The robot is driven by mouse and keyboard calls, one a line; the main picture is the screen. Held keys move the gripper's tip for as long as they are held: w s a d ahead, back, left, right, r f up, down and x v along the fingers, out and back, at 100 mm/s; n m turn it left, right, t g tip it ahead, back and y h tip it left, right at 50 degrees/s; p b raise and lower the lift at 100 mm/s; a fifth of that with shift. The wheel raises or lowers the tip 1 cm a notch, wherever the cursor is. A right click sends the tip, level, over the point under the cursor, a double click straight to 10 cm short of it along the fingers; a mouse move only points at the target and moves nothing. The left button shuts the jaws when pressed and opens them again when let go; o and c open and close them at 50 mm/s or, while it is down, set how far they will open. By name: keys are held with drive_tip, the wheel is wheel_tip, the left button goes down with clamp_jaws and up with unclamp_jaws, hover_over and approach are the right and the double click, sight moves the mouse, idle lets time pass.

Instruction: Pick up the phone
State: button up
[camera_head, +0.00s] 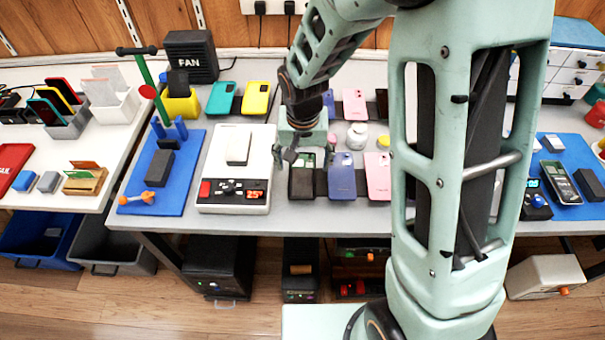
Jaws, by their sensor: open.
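Several phones lie on the grey table, and I cannot tell which one the task means. A dark phone (302,186) lies almost directly below my gripper (302,161), with its upper part partly hidden. A purple-blue phone (341,181) and a pink phone (378,181) lie to its right. Teal (221,97), yellow (256,98) and pink (355,102) phones lie farther back. My gripper is open and points down; whether it touches the dark phone is not clear.
A black FAN box (190,56) stands at the back. Blue mats (190,190) lie left and right on the table. A white jar (357,136) stands behind the purple-blue phone. My arm hides part of the table's right side. Bins (112,247) stand below.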

sight(302, 174)
drive_tip(key=f, duration=0.3)
drive_tip(key=shift+w+a+f, duration=0.1)
drive_tip(key=shift+w+f, duration=0.1)
drive_tip(key=c, duration=1.4)
drive_tip(key=shift+o, duration=0.2)
drive_tip(key=shift+r, duration=0.1)
